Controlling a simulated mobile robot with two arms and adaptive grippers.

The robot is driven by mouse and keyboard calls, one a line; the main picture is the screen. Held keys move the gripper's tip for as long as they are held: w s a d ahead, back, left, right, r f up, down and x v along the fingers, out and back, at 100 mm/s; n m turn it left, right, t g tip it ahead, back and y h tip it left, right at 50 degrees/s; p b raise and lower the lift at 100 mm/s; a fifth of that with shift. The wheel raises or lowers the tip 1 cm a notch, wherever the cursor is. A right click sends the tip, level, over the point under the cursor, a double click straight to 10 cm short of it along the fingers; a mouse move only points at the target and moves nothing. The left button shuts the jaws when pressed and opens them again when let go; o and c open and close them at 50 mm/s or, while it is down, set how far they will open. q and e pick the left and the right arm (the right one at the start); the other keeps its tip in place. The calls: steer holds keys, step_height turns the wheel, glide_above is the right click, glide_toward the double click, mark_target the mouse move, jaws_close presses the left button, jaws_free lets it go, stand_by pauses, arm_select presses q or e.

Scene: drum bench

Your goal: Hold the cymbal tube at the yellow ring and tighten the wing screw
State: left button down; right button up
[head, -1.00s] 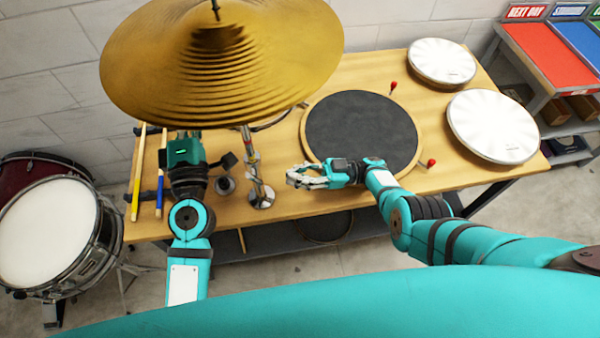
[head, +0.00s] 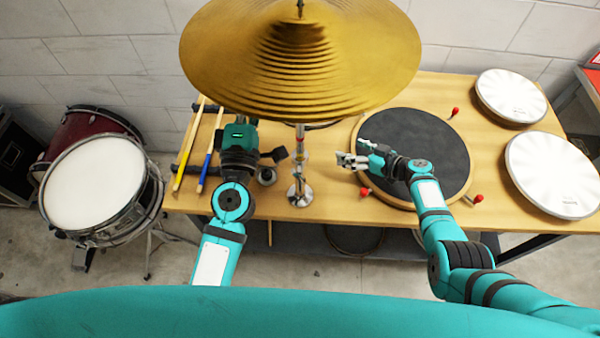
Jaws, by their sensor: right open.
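The brass cymbal (head: 300,75) hangs over the back of the bench and hides the upper end of its tube. The upright metal tube (head: 300,148) shows below it, with a small red mark, and stands on a round metal base (head: 300,192). I cannot make out the yellow ring or the wing screw clearly. My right gripper (head: 356,156) is open and empty, to the right of the tube and apart from it, over the dark pad's left edge. My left gripper (head: 239,135) is left of the tube; its fingers are hidden by its own body and the cymbal.
A dark round pad (head: 420,150) with red-knobbed pins lies on the wooden bench (head: 330,212). Two white drumheads (head: 511,96) (head: 553,175) lie at the right. Drumsticks (head: 207,158) lie at the left end. A snare drum (head: 100,187) stands left of the bench.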

steer(key=w+r+m+t+h, duration=0.1)
steer(key=w+d+m+t+h, duration=0.1)
steer(key=w+d+r+m+t+h, duration=0.1)
steer(key=w, duration=0.1)
steer(key=shift+d+r, duration=0.1)
steer(key=shift+r, duration=0.2)
step_height(320, 180, up, 11)
steer(key=d+m+t+h, duration=0.2)
steer(key=m+t+h, duration=0.45)
steer(key=m, duration=1.05)
glide_toward(298, 180)
steer(key=shift+h, duration=0.35)
steer(key=w, duration=1.1)
steer(key=shift+w+a+f, duration=0.1)
steer(key=shift+w+a, duration=0.05)
steer(key=shift+w, duration=0.1)
